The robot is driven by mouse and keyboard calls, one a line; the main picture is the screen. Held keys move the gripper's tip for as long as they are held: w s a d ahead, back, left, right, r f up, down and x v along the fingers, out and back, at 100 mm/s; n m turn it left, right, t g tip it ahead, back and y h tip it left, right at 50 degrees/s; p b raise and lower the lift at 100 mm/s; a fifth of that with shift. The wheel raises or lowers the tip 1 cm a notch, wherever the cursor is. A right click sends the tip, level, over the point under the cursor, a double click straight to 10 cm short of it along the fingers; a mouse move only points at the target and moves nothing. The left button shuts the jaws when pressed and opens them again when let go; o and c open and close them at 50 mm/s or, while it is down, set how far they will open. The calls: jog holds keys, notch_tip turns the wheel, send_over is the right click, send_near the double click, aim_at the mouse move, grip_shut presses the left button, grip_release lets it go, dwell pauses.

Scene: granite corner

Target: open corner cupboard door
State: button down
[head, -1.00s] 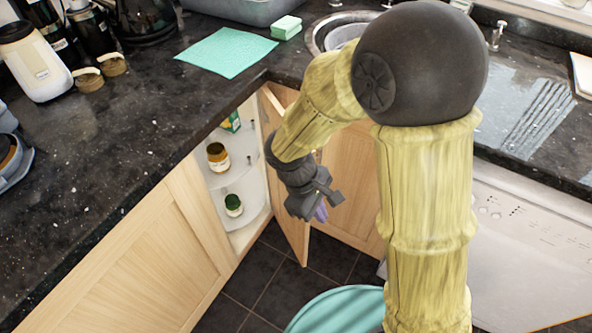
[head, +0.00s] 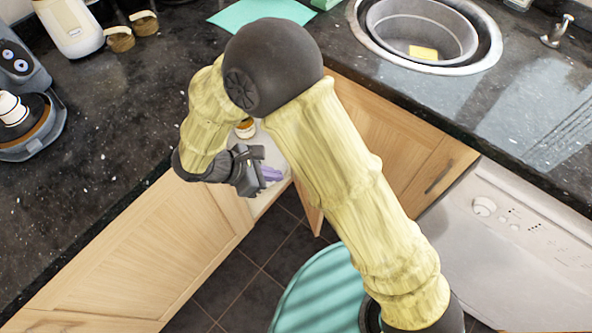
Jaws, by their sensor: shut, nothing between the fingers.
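The corner cupboard stands open under the worktop. A white shelf (head: 274,158) and a jar (head: 245,129) show inside it. A narrow strip of the light wood door (head: 310,207) shows beside my arm, swung out from the opening. My arm hides most of that door and its handle is not visible. My gripper (head: 268,176) is shut and empty, in front of the opening and to the left of the visible door strip. I cannot tell how far it is from the door.
A wooden front panel (head: 385,120) with a dark handle (head: 438,177) is at right, beside a white dishwasher (head: 520,225). A round teal object (head: 305,300) is on the dark tiled floor (head: 225,282). The worktop holds a sink bowl (head: 385,45) and appliances.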

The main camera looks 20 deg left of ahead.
jog(key=w+d+r+b+x, duration=0.1)
jog(key=r+x, duration=0.1)
jog(key=x, duration=1)
jog(key=shift+w+d, duration=0.25)
jog(key=shift+d, duration=0.25)
